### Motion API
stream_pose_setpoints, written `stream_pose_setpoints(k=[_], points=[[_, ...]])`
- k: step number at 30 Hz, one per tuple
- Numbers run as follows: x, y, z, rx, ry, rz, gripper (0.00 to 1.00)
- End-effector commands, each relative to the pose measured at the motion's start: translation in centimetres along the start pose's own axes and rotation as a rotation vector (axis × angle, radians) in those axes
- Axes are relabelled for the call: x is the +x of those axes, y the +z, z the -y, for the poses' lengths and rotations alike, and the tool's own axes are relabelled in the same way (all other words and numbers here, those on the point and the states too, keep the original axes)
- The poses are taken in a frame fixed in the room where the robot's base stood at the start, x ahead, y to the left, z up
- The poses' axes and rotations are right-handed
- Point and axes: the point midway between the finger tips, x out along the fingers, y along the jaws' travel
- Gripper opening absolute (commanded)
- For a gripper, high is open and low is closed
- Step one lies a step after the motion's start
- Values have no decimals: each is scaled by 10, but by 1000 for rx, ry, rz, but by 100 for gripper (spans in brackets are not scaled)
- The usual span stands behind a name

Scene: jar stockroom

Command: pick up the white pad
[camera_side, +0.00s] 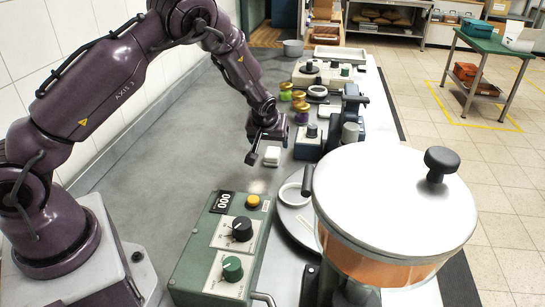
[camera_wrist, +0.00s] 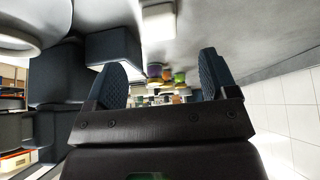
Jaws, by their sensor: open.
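The white pad (camera_side: 272,155) lies flat on the grey worktop. It is a small pale block, just below and beside my gripper in the side view. My gripper (camera_side: 266,150) is open and empty, pointing down above the worktop close to the pad. In the wrist view my gripper's two blue ribbed fingers (camera_wrist: 164,80) stand wide apart with nothing between them. The white pad (camera_wrist: 159,21) shows there near the top edge, beyond the fingertips and cut by no finger. I cannot tell the exact height gap between gripper and pad.
A control box (camera_side: 222,245) with knobs stands at the front. A large lidded vessel (camera_side: 395,200) fills the front right. Several small coloured jars (camera_side: 299,103) stand behind my gripper, near a dark machine (camera_side: 350,115). The worktop to the left (camera_side: 165,135) is clear.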

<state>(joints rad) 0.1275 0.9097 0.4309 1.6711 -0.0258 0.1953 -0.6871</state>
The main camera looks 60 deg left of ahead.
Motion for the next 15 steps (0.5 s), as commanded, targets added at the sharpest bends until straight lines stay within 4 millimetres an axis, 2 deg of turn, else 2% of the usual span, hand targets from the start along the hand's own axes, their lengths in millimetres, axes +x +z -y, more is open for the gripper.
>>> stream_pose_setpoints(k=[1, 4, 11, 15], points=[[12, 0, 1, 0, -2, 1, 79], [29, 0, 1, 1, -1, 1, 79], [46, 0, 0, 2, 0, 2, 79], [64, -2, 2, 0, -2, 2, 79]])
